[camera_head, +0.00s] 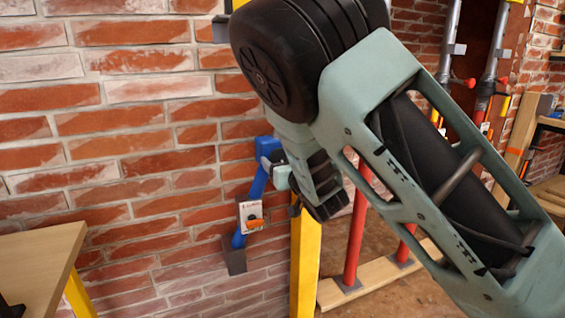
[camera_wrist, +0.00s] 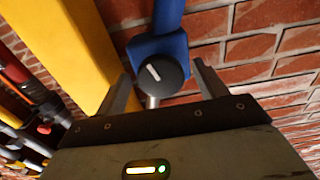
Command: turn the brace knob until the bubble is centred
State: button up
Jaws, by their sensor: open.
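The brace is a blue bar (camera_head: 256,187) against the brick wall, ending low in a grey foot. In the wrist view its blue head (camera_wrist: 172,44) carries a round black knob (camera_wrist: 158,75) with a white pointer line, slanted slightly from upright. My gripper (camera_wrist: 162,68) is open, with one grey finger on each side of the knob. Gaps show between both fingers and the knob, so it is not gripped. In the head view my arm hides the knob. A white card with an orange part (camera_head: 250,214) is on the bar. I cannot make out a bubble.
A yellow post (camera_head: 304,262) stands just right of the brace; it is close by the left finger in the wrist view (camera_wrist: 70,50). Red props (camera_head: 357,230) stand on a wooden beam (camera_head: 385,274) behind my arm. A wooden table (camera_head: 38,262) is at the lower left.

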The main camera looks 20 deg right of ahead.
jog(key=shift+c, duration=0.3)
jog(key=c, duration=0.9)
jog(key=shift+n+p, duration=0.35)
jog(key=shift+n, duration=1.75)
jog(key=o, duration=1)
jog(key=shift+c, duration=0.2)
